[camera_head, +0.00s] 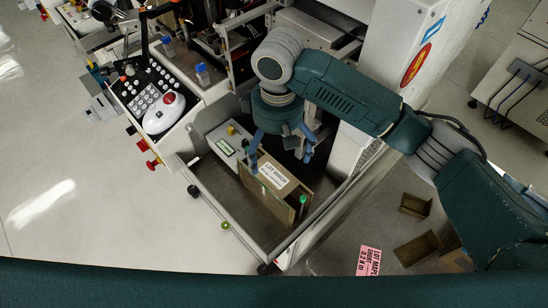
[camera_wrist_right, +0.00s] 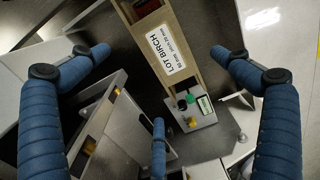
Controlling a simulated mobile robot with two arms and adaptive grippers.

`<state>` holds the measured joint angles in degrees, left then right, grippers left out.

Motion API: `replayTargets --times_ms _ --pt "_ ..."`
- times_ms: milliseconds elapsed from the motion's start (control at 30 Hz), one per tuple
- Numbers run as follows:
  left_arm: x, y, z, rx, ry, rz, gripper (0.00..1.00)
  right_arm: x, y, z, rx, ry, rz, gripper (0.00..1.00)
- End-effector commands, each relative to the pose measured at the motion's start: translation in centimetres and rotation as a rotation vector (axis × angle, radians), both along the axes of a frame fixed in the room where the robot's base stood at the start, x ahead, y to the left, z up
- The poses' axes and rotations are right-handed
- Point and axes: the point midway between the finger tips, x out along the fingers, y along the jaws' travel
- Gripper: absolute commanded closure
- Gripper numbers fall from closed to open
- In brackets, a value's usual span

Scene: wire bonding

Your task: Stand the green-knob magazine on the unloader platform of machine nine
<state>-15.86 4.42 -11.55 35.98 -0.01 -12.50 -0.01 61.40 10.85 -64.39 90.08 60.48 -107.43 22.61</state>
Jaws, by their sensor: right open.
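A brown magazine with a white "LOT BIRCH" label (camera_head: 265,180) stands in a steel-walled bay (camera_head: 237,212) at the machine's front. A green knob (camera_head: 302,200) shows at its near right end in the head view. My right gripper (camera_head: 280,153) is open above and behind the magazine. In the right wrist view the magazine (camera_wrist_right: 165,60) lies between the spread blue fingers of the gripper (camera_wrist_right: 160,80), with visible gaps beside it. My left gripper is not in view. The magazine's underside is hidden.
A small box with a display and yellow knob (camera_head: 231,130) sits close behind the magazine. A control panel with a white mouse-like device (camera_head: 160,115) is at left. Brown open holders (camera_head: 417,248) and a pink note (camera_head: 369,261) lie at right.

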Motion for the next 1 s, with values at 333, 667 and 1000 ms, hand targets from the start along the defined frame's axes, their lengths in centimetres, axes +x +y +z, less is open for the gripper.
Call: replayTargets --times_ms 333,667,1000 --pt "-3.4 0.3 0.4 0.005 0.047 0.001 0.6 -0.2 0.0 -4.1 -0.001 0.004 0.0 0.0" --pt "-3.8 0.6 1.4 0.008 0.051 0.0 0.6 -0.1 -0.2 -7.2 -0.002 0.004 -0.001 0.0" --pt "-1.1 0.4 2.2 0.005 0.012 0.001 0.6 0.0 -0.2 -10.8 0.0 0.0 0.001 0.0"
